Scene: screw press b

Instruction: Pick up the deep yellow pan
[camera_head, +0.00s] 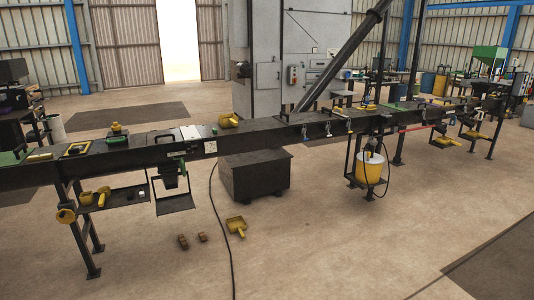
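A yellow pan (236,225) with a short handle lies on the concrete floor, in front of the dark box under the bench. Another yellow pan-like piece (228,121) sits on top of the long dark bench, near its middle. I cannot tell for sure which of the two is the deep yellow pan. Neither of my grippers shows in the head view, and nothing is seen touching either piece.
The long dark bench (148,150) runs across the view on legs. A dark box (254,174) stands under it. A black cable (222,222) lies left of the floor pan, near two brown blocks (183,242).

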